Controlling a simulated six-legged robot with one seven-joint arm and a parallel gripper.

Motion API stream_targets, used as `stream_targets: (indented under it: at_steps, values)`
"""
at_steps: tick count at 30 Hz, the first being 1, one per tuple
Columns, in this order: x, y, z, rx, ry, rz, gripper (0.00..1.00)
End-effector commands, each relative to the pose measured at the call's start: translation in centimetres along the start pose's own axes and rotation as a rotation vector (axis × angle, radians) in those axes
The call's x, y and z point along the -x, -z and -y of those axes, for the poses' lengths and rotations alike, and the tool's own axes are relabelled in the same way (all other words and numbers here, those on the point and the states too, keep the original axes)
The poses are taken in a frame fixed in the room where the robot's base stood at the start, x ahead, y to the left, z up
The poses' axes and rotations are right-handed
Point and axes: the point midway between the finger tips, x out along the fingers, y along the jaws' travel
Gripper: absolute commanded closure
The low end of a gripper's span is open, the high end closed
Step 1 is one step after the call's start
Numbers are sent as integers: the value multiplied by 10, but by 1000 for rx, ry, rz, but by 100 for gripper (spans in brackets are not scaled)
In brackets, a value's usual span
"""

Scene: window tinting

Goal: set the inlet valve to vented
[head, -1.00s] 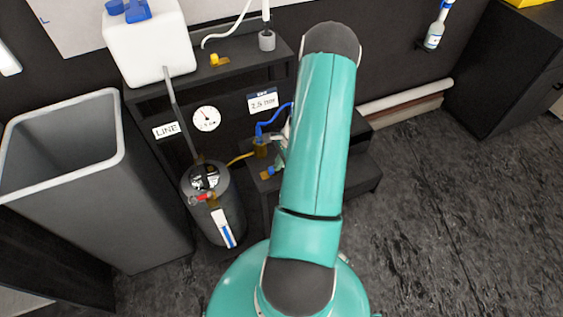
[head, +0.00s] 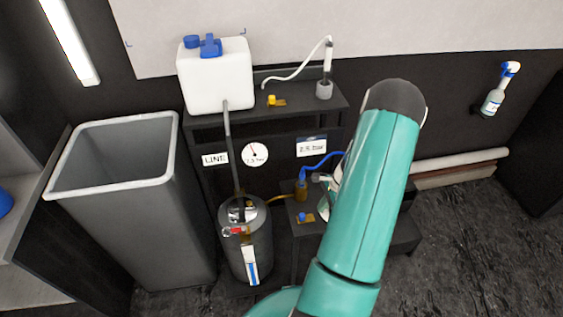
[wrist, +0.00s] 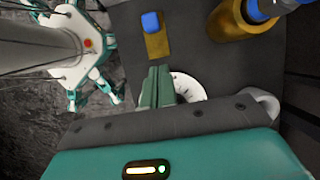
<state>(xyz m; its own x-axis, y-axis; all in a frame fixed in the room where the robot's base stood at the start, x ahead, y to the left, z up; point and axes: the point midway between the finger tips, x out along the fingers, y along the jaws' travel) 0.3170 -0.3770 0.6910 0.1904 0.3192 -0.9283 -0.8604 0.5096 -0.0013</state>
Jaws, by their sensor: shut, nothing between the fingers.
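No part is labelled as the inlet valve, so I cannot tell which it is. A small blue knob on a brass plate (head: 303,217) sits on the low dark step; it also shows in the wrist view (wrist: 152,28). A brass fitting with a blue top (head: 301,189) stands behind it, large in the wrist view (wrist: 243,20). A red lever (head: 235,231) is on top of the dark cylinder (head: 257,255). My gripper (wrist: 158,72) is shut and empty, over the step, beside a white graduated dial (wrist: 187,88) and apart from the blue knob. My arm hides it in the head view.
A dark shelf (head: 305,107) holds a white tank (head: 217,80) and a yellow knob (head: 272,100). A gauge (head: 254,154) is below it. A grey bin (head: 115,185) stands left of the cylinder. Rolls (head: 460,160) lie along the wall at right. The floor right of the step is clear.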

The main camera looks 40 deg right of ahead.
Motion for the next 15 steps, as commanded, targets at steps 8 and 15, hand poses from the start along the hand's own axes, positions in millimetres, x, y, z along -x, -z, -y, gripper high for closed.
stream_targets:
  at_steps: [8, 15]
  values:
    - [52, 1, 0, 0, 1, -3, 100]
    - [85, -17, 5, 59, -2, -17, 100]
